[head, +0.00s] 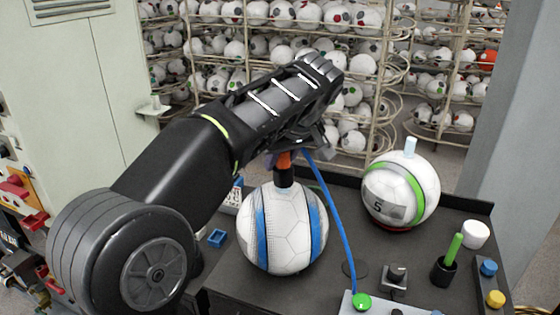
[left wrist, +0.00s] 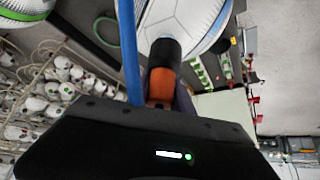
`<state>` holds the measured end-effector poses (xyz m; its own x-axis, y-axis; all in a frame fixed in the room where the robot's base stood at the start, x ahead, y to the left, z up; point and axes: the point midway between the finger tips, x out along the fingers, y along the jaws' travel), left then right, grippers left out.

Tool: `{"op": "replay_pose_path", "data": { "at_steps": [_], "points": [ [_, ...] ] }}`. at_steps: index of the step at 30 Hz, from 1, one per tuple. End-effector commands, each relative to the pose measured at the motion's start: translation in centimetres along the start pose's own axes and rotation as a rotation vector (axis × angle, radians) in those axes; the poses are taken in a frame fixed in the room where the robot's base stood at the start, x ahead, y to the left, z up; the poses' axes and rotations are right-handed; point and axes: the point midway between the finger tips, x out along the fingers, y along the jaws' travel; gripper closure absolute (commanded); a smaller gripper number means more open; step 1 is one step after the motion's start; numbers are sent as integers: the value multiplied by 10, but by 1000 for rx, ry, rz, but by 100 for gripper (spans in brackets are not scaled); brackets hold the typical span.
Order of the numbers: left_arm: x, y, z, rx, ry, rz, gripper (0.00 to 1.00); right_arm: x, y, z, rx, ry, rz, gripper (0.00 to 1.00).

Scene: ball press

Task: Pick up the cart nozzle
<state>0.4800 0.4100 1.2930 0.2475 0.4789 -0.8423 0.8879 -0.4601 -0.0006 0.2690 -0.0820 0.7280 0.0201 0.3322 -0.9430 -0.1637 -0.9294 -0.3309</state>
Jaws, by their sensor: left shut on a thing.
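The cart nozzle (head: 284,177) is black with an orange upper part. It stands at the top of the white and blue ball (head: 283,235); I cannot tell whether it touches the ball. My left gripper (head: 287,152) is above the ball and shut on the nozzle's upper end. The left wrist view shows the nozzle's orange and black body (left wrist: 164,62) running from my left gripper (left wrist: 165,100) toward the ball (left wrist: 185,18). My fingertips are partly hidden. A blue hose (head: 335,225) hangs beside the nozzle down to the cart. My right gripper is out of view.
A white and green ball (head: 403,190) stands on the dark cart top (head: 240,290) to the right. Nearby are a black cup (head: 444,270) with a green stick, a white cap (head: 476,234) and a green button (head: 361,302). Ball racks (head: 385,60) stand behind; a pale cabinet (head: 85,95) is left.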

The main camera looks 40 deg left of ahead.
Motion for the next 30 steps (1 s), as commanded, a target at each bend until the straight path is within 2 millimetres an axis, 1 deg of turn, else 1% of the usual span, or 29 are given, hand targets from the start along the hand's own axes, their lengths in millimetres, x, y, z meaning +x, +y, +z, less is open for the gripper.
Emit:
{"op": "replay_pose_path", "data": {
  "at_steps": [14,15,20,22,26,30],
  "points": [
    [-29,0,-20,-2,3,0,100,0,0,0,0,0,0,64],
    [-30,2,-13,4,4,0,100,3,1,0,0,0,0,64],
    [-39,1,1,4,6,1,100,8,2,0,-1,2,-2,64],
    [-45,1,9,3,8,2,100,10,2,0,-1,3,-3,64],
    [-65,1,38,4,11,0,100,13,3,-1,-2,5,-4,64],
    [-93,0,76,2,11,-1,100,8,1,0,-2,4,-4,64]
  ]
}}
